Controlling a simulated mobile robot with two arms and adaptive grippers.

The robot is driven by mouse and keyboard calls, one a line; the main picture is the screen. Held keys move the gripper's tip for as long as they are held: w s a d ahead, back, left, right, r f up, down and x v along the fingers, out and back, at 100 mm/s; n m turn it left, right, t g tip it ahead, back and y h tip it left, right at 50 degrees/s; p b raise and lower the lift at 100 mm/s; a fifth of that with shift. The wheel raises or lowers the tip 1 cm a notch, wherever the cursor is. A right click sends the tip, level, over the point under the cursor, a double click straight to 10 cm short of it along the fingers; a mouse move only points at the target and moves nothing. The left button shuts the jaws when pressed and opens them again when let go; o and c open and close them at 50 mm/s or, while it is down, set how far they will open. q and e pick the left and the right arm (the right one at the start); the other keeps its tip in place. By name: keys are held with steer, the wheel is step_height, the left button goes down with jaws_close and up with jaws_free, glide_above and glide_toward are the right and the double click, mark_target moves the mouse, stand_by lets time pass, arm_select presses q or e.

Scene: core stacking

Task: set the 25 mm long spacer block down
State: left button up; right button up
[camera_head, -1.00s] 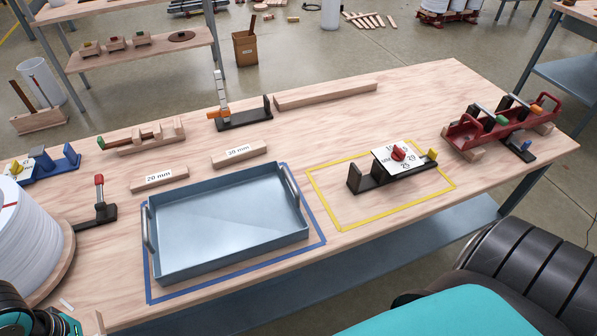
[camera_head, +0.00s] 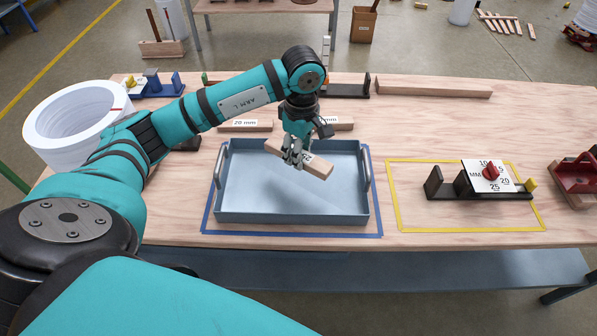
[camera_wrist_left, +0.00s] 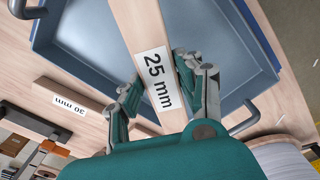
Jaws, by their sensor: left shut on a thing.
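The 25 mm spacer block (camera_head: 316,172) is a long wooden bar with a white label. My left gripper (camera_head: 293,158) is shut on it and holds it tilted across the blue-grey tray (camera_head: 292,217), over the tray's back part. In the left wrist view the block (camera_wrist_left: 140,31) runs between the fingers of my left gripper (camera_wrist_left: 157,90), its "25 mm" label facing the camera. The tray (camera_wrist_left: 88,35) shows beneath it there. Whether the block touches the tray is hard to tell. My right gripper is not in view.
A 20 mm block (camera_head: 246,126) and a 30 mm block (camera_head: 343,124) lie behind the tray. The dial fixture (camera_head: 480,190) stands inside the yellow taped outline (camera_head: 396,205) at right. A white spool (camera_head: 78,118) stands at left. Blue tape (camera_head: 375,195) surrounds the tray.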

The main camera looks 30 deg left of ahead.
mark_target(294, 169)
arm_select(q)
steer(key=w+a+n, duration=0.3)
steer(key=a+n, duration=0.1)
steer(key=n, duration=0.2)
step_height(294, 169, down, 9)
steer(key=shift+w+r+p, duration=0.1)
steer(key=shift+r+p, duration=0.1)
steer(key=shift+p, duration=0.25)
steer(key=shift+f, duration=0.2)
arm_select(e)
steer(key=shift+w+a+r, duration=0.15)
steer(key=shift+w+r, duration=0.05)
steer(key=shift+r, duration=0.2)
arm_select(q)
steer(key=shift+f, duration=0.1)
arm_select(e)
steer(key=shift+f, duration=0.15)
arm_select(q)
steer(key=o, duration=1.2)
